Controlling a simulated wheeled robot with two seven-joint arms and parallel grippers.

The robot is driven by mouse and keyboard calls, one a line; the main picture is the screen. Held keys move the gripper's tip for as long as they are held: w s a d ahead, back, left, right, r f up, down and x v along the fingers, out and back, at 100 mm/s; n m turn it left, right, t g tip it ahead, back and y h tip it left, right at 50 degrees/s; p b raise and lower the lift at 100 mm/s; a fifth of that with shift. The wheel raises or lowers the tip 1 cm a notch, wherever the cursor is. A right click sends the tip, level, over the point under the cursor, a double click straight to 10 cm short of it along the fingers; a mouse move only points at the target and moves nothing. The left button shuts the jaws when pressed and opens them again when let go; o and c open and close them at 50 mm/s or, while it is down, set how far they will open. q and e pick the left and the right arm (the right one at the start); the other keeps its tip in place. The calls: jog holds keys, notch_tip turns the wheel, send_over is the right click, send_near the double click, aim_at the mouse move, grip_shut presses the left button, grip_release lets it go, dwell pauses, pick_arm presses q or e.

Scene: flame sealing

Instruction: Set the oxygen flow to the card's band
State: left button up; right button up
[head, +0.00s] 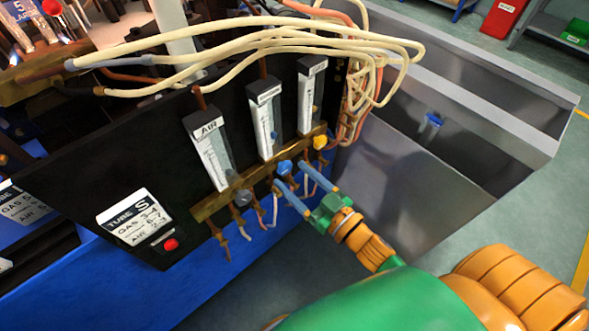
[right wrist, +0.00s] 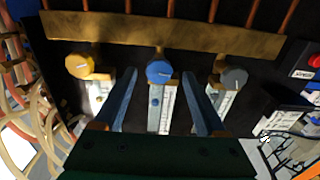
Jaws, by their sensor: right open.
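A black panel (head: 90,200) carries three upright flow meters over a brass bar (head: 215,203): AIR (head: 210,148) at left, a middle meter (head: 267,120) and a right meter (head: 311,95), whose labels are too small to read. Below are a grey knob (head: 243,197), a blue knob (head: 284,167) and a yellow knob (head: 320,142). The card (head: 134,218) reads TUBE S, GAS 3-4, a middle line 6-7, and AIR 2-3. My right gripper (head: 292,173) is open, its fingers on either side of the blue knob, which also shows in the right wrist view (right wrist: 159,72); contact is unclear.
Cream hoses (head: 270,40) loop above the meters and hang at the right. A red button (head: 170,244) sits beside the card. A grey metal trough (head: 420,180) stands to the right. Thin tubes hang below the brass bar near my fingers.

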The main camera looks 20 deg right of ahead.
jog(key=shift+x, duration=0.9)
grip_shut()
